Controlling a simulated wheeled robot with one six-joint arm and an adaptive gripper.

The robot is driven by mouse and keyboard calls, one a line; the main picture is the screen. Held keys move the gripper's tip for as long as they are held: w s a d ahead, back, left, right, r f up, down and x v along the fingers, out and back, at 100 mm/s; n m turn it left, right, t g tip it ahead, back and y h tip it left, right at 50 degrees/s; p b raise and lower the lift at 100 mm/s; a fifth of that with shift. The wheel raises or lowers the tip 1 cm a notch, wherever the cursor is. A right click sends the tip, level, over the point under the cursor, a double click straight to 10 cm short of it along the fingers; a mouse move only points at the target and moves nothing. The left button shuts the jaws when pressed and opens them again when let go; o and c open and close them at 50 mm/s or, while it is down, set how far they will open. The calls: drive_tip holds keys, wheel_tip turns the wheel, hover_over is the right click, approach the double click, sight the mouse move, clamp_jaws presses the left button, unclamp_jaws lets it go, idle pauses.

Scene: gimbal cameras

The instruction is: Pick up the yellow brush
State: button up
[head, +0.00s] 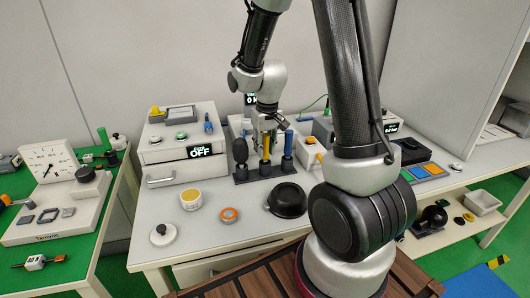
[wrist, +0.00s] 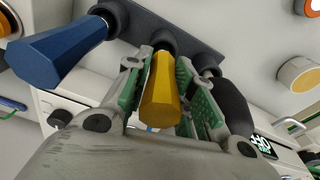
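The yellow brush (head: 265,146) stands upright in a dark rack (head: 241,178) on the table. Its yellow handle also shows in the wrist view (wrist: 162,95), pointing toward the camera. My gripper (head: 266,130) is above the rack, its fingers on both sides of the yellow handle. In the wrist view my gripper's green-padded fingers (wrist: 168,72) flank the handle, with a narrow gap that shows most clearly on the right. The gripper looks open. The brush's lower end is hidden in the rack.
A blue-handled tool (wrist: 62,50) stands close beside the yellow brush in the rack. A dark bulb-shaped tool (head: 240,150) stands on its other side. A black bowl (head: 288,200), an orange roll (head: 229,215) and a yellow-banded jar (head: 191,199) are on the table in front.

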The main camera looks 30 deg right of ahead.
clamp_jaws()
wheel_tip(320, 180, up, 10)
drive_tip(key=shift+r, duration=0.1)
drive_tip(key=shift+s, duration=0.1)
idle(2.3)
